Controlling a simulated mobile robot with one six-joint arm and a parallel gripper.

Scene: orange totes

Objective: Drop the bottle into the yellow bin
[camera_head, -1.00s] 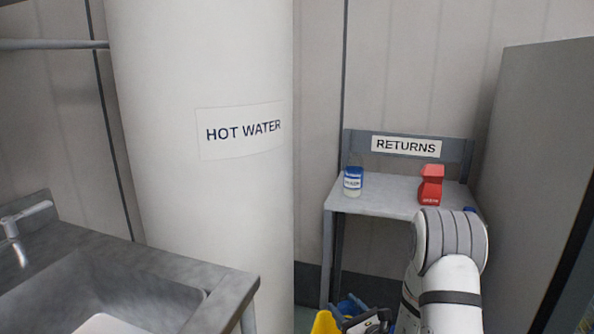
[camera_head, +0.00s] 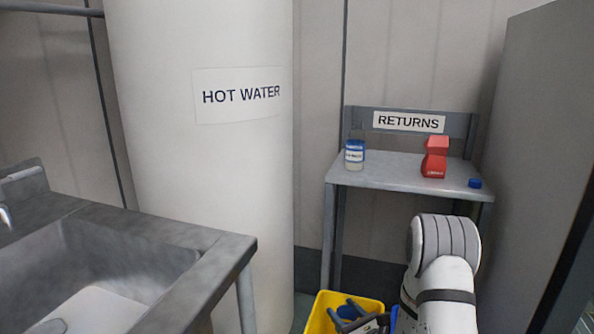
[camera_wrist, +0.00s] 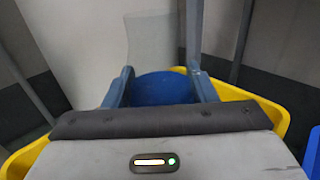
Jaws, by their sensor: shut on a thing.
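My gripper (camera_wrist: 160,72) is shut on a bottle (camera_wrist: 164,89); its round blue part shows between the two fingers in the wrist view, with a faint clear part beyond it. The yellow bin (camera_wrist: 257,97) shows around and below the fingers there. In the head view, the yellow bin (camera_head: 319,311) stands on the floor at the bottom middle. My gripper (camera_head: 355,318) is over it, low in the picture, with the blue of the bottle (camera_head: 348,311) partly hidden by the fingers. I cannot tell the exact height above the bin.
A steel sink (camera_head: 225,262) and a white hot water tank (camera_head: 200,170) stand left. Something blue (camera_wrist: 312,155) stands right of the bin.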

